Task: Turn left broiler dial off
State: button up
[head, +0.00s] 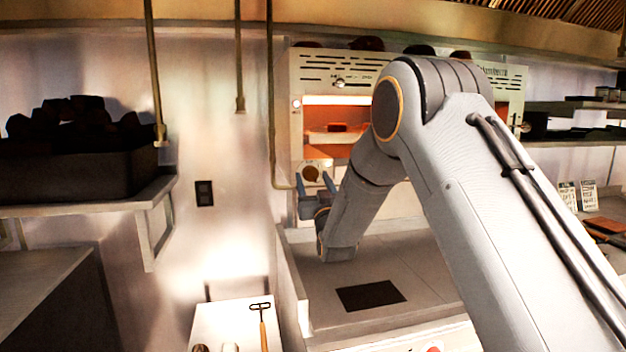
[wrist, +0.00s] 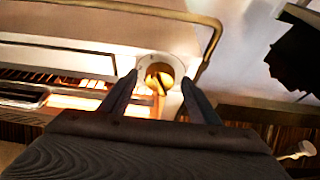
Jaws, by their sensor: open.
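The left broiler dial (head: 311,173) is a dark round knob at the lower left of the glowing broiler (head: 308,75). In the wrist view the dial (wrist: 160,77) is a brass-coloured knob with a raised grip bar, on a pale round plate with small marks. My gripper (head: 316,184) is in front of the dial. In the wrist view my gripper (wrist: 158,92) is open, with one dark finger on each side of the dial. I cannot tell whether the fingers touch it. My arm hides the middle of the broiler front in the head view.
A brass pipe (head: 271,100) runs down beside the broiler's left side and bends towards it near the dial. A grey counter (head: 420,282) with a dark square plate (head: 370,295) lies below. A shelf with a dark bin (head: 70,175) is at the left.

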jog(key=c, duration=1.1)
jog(key=shift+o, duration=0.2)
